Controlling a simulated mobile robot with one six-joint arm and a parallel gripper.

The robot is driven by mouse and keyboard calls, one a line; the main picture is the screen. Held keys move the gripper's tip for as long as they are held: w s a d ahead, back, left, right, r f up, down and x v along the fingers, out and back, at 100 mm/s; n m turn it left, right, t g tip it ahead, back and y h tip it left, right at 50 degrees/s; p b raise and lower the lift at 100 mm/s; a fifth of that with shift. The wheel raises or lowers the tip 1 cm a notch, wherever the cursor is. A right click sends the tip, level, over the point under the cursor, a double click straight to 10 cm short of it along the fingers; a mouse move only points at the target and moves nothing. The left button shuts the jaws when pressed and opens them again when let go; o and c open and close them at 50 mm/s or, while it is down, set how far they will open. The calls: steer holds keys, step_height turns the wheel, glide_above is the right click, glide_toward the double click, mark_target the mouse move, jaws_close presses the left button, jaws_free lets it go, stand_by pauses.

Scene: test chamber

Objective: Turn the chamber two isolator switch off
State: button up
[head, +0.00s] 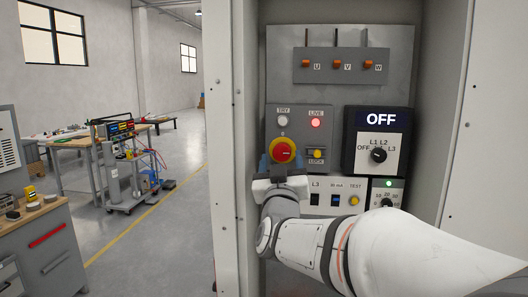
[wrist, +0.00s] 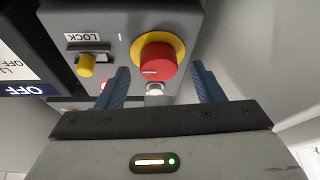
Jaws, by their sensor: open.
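The isolator switch is a red round knob on a yellow plate (head: 283,150), mounted on a grey panel in the open cabinet. No chamber number is readable near it. My gripper (head: 280,165) is open in front of the switch, at its lower side. In the wrist view the red knob (wrist: 155,64) lies just beyond and between the two blue fingers (wrist: 160,78), with no clear contact. A pale mark shows on the knob's face. A yellow lock piece (head: 317,154) sits right of the switch, over the label LOCK; it also shows in the wrist view (wrist: 86,66).
Above the switch are a white DRY lamp (head: 282,121) and a lit red LIVE lamp (head: 315,122). To the right, a display reads OFF (head: 381,119) above a black selector (head: 378,156). Cabinet walls (head: 447,100) flank the panel. Benches and a cart (head: 120,170) stand left.

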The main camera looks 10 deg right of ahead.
steer(key=shift+w+d+r, duration=0.2)
steer(key=shift+w+r, duration=0.15)
steer(key=shift+w, duration=0.25)
steer(key=c, duration=1)
